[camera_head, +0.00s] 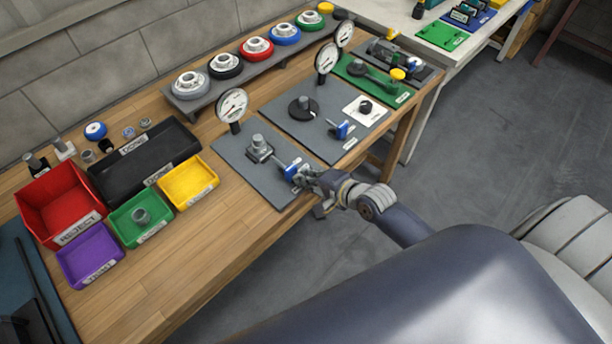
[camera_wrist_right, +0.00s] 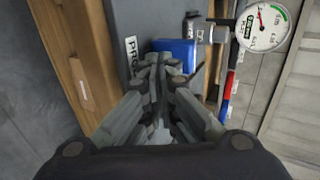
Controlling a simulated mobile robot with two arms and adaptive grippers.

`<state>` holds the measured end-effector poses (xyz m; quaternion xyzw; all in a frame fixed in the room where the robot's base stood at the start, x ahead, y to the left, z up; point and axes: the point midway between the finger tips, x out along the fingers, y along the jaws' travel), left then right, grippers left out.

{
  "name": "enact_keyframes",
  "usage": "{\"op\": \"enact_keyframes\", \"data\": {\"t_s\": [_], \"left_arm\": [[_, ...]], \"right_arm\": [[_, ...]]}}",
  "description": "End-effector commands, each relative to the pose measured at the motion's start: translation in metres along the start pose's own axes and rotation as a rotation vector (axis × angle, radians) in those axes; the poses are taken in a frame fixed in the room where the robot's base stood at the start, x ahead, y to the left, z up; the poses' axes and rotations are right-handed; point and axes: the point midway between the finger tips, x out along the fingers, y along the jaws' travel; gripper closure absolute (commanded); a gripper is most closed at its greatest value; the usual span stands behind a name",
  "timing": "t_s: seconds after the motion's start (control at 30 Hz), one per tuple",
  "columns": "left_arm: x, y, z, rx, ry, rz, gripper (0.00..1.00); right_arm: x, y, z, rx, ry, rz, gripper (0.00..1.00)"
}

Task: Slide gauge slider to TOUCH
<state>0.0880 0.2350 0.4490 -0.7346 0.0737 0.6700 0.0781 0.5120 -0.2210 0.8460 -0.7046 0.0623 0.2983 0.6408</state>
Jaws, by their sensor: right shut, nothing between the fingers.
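The gauge slider is a blue block (camera_head: 292,171) on a grey plate (camera_head: 240,164), near the plate's front right edge. It also shows in the right wrist view as a blue block (camera_wrist_right: 174,52) just beyond my fingertips. A silver part (camera_head: 259,149) stands on the plate in line with the slider, and a round white dial gauge (camera_head: 232,106) stands behind it. My right gripper (camera_head: 306,179) is shut and empty, at the slider's near side. Whether it touches the slider I cannot tell. My left gripper is not in view. The TOUCH marking cannot be made out.
Red (camera_head: 48,190), green, yellow, purple and black bins stand at the left. A rack (camera_head: 205,100) of colored rings runs along the back. Bare wood lies in front of the bins.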

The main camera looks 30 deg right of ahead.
Motion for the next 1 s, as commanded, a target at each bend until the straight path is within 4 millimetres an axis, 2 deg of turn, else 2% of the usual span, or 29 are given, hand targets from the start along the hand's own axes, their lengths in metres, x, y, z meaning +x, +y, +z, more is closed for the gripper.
{"op": "enact_keyframes", "data": {"t_s": [0.13,0.43,1.0], "left_arm": [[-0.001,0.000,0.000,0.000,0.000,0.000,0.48],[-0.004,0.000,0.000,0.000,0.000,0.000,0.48],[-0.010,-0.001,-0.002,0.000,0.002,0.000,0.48]], "right_arm": [[0.003,-0.003,0.000,0.001,0.001,-0.001,1.00],[0.032,-0.020,0.000,0.002,-0.001,-0.002,1.00],[0.032,-0.021,0.002,0.001,-0.003,-0.001,1.00]]}}
